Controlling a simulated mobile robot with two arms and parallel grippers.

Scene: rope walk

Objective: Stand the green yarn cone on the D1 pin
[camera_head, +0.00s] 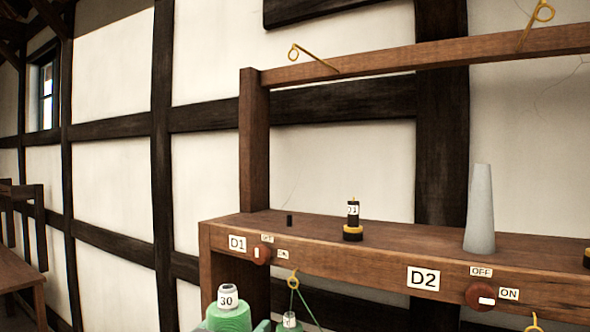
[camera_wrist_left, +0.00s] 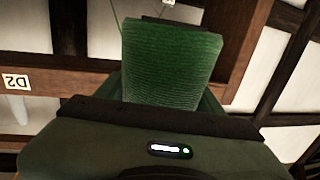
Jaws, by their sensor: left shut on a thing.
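The green yarn cone (camera_head: 230,315), with a white top marked 30, is low in the head view, in front of the rack and below its shelf. My left gripper (camera_head: 234,326) is shut on it; only small parts of the gripper show at the bottom edge. In the left wrist view the green cone (camera_wrist_left: 172,65) fills the space in front of the gripper body. The D1 pin (camera_head: 352,212) stands upright and bare on the shelf, dark with a yellow band at its base and a small D1 tag. The cone is apart from it, lower and to its left. My right gripper is not in view.
The wooden shelf (camera_head: 345,262) carries D1 and D2 plates and knobs. A grey cone (camera_head: 480,212) stands to the right, a short black peg (camera_head: 289,220) left of the pin. A second white-topped thing (camera_head: 289,320) and green thread are below. A beam (camera_head: 420,56) crosses above.

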